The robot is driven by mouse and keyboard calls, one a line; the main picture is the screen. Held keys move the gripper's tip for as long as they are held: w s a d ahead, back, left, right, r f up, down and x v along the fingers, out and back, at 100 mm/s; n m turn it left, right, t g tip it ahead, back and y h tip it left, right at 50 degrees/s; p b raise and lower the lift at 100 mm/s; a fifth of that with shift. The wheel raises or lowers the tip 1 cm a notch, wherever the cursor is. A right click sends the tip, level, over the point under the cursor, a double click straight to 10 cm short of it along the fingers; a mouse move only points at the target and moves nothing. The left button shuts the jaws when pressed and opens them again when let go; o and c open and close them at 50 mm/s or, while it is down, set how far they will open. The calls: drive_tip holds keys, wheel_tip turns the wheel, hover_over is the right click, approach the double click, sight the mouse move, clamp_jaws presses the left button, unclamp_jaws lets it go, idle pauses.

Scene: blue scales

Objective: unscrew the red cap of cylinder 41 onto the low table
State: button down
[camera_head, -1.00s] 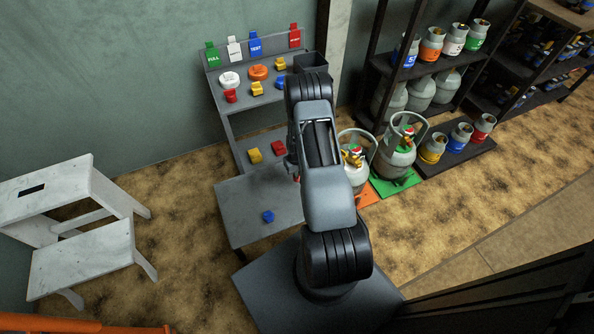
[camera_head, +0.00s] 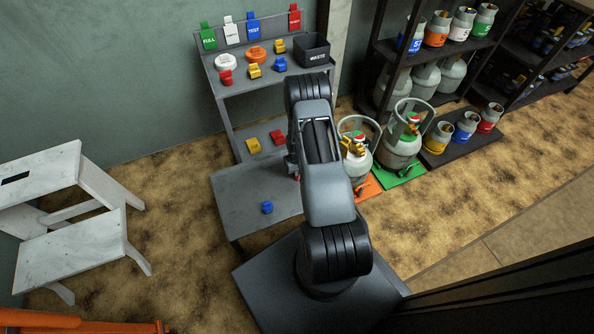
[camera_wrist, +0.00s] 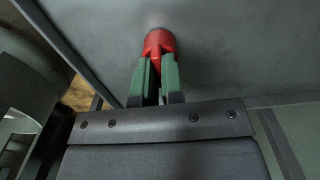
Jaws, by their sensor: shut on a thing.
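In the wrist view my gripper (camera_wrist: 156,75) has its green fingers shut on a red cap (camera_wrist: 158,42). The cap is in front of a plain grey surface (camera_wrist: 230,50), which looks like the low table; I cannot tell whether it touches. In the head view the low table (camera_head: 235,205) is left of my arm, and a blue cap (camera_head: 267,207) lies on it. My arm hides most of the gripper there. Two large grey gas cylinders with collars stand right of my arm, one on an orange mat (camera_head: 370,189), one (camera_head: 403,140) on a green mat. No number 41 is readable.
A grey rack behind the low table holds coloured caps and a black waste bin (camera_head: 312,52). Yellow (camera_head: 253,146) and red (camera_head: 278,137) pieces lie on its lower shelf. A white step stool (camera_head: 75,245) stands left. Cylinder shelves (camera_head: 430,60) fill the right back.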

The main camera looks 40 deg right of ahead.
drive_tip(key=c, duration=1.2)
unclamp_jaws()
drive_tip(key=shift+o, duration=0.2)
wheel_tip(320, 180, up, 14)
drive_tip(key=p, duration=0.5)
drive_tip(key=a+r+t+p, duration=0.1)
drive_tip(key=a+r+p, duration=0.3)
drive_tip(key=r, duration=0.7)
drive_tip(key=a+r+n+p, duration=0.15)
drive_tip(key=r+p, duration=0.45)
drive_tip(key=r, duration=0.6)
drive_tip(key=a+r+m+t+p, duration=0.1)
drive_tip(key=a+r+p, duration=0.25)
drive_tip(key=r, duration=0.75)
drive_tip(key=s+a+r+p, duration=0.3)
drive_tip(key=s+r+p, duration=0.1)
drive_tip(key=r, duration=0.5)
drive_tip(key=s+a+r+n+t+p, duration=0.1)
drive_tip(key=s+a+r+p, duration=0.2)
drive_tip(key=r, duration=0.7)
drive_tip(key=s+a+r+n+p, duration=0.1)
drive_tip(key=s+a+r+p, duration=0.3)
drive_tip(key=s+r+p, duration=0.3)
wheel_tip(320, 180, up, 3)
drive_tip(key=shift+s+f+t+p, duration=0.2)
drive_tip(key=shift+t+p, duration=0.1)
drive_tip(key=shift+p, duration=0.65)
